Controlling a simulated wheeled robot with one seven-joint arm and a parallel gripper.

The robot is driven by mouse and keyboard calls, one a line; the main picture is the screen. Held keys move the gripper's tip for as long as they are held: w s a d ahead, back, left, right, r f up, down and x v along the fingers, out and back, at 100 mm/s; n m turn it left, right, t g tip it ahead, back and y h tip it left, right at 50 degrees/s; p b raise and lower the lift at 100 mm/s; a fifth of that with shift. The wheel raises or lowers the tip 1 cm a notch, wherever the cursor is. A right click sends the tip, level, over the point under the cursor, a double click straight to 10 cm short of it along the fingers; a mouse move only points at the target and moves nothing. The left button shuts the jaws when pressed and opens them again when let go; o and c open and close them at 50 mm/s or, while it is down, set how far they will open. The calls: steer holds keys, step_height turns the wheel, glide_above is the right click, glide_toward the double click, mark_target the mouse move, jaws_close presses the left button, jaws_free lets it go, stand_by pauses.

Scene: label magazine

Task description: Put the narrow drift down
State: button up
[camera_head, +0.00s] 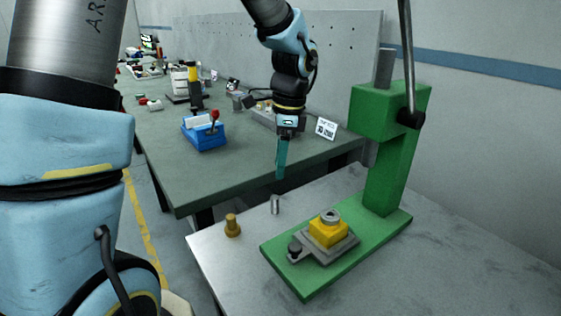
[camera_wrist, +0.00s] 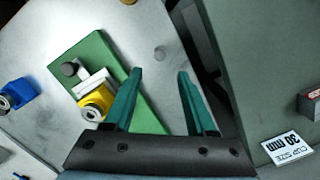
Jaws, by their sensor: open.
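A slim grey metal pin (camera_head: 275,204), which looks like the narrow drift, stands upright on the grey metal table near its back edge. In the wrist view the pin (camera_wrist: 160,52) shows just beyond and between my fingertips. A wider, stepped brass piece (camera_head: 232,225) stands to its left. My gripper (camera_head: 280,177) points down above the pin, clear of it. In the wrist view its teal fingers (camera_wrist: 160,74) are apart with nothing between them.
A green press (camera_head: 386,150) stands to the right, with a yellow block (camera_head: 328,234) on its base. Behind is a green-topped bench (camera_head: 175,180) with a blue box (camera_head: 204,134) and a label card (camera_head: 326,129). The metal table's front right is clear.

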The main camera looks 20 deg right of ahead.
steer(key=s+a+f+n+t+h, duration=0.1)
steer(key=s+a+f+n, duration=0.1)
steer(key=a+n, duration=1.8)
steer(key=a, duration=0.6)
steer(key=shift+a+n+h, duration=0.2)
steer(key=shift+n+h, duration=0.1)
